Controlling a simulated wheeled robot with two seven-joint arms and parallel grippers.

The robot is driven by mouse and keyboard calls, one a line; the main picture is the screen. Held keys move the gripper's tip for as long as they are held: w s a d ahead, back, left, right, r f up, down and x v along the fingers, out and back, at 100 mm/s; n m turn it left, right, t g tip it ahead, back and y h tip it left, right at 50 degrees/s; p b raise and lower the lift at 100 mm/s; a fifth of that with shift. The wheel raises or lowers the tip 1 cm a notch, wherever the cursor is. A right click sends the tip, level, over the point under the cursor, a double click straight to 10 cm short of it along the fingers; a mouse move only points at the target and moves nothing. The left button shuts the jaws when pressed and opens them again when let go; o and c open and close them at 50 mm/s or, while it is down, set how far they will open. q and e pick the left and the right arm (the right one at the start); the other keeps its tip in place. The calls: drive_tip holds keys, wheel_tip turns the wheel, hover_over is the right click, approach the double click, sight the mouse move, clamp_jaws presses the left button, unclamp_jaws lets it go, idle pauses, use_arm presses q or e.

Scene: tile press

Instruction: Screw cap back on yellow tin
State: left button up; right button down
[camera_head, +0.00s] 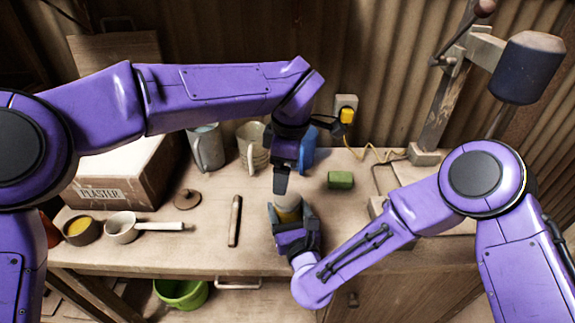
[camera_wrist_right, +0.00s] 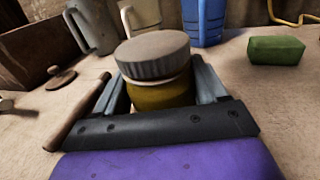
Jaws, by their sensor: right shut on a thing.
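The yellow tin (camera_wrist_right: 160,93) stands between the fingers of my right gripper (camera_head: 292,222), which is shut on it; the same gripper fills the near part of the right wrist view (camera_wrist_right: 165,100). The ribbed grey cap (camera_wrist_right: 153,55) sits on top of the tin; it also shows as a pale disc in the head view (camera_head: 286,200). A thin pale band shows under its rim, and I cannot tell whether it is threaded on. My left gripper (camera_head: 282,183) points down just above the cap, seemingly apart from it. Its finger gap is not clear.
A wooden rod (camera_head: 235,221) lies left of the tin, and a green block (camera_head: 340,180) lies to the right. A white saucepan (camera_head: 123,228) is at left.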

use_arm(q)
drive_tip(key=n, duration=0.7)
drive_tip(key=shift+r, duration=0.15)
drive_tip(key=n, duration=0.3)
drive_tip(key=shift+n, duration=0.3)
drive_tip(key=n, duration=0.6)
drive_tip(key=shift+w+r+g, duration=0.1)
drive_tip(key=shift+r+g, duration=0.05)
drive_tip(key=shift+g, duration=0.15)
drive_tip(key=n, duration=1)
drive_tip(key=shift+d+g+h, duration=0.1)
drive_tip(key=shift+g+h, duration=0.2)
drive_tip(key=shift+h, duration=0.1)
drive_tip(key=n, duration=0.3)
drive_tip(key=shift+d+n, duration=0.1)
drive_tip(key=shift+n, duration=0.3)
drive_tip(key=n, duration=0.4)
drive_tip(key=shift+s+d+n, duration=0.15)
drive_tip(key=shift+s+n, duration=0.05)
drive_tip(key=shift+n, duration=0.1)
drive_tip(key=n, duration=0.3)
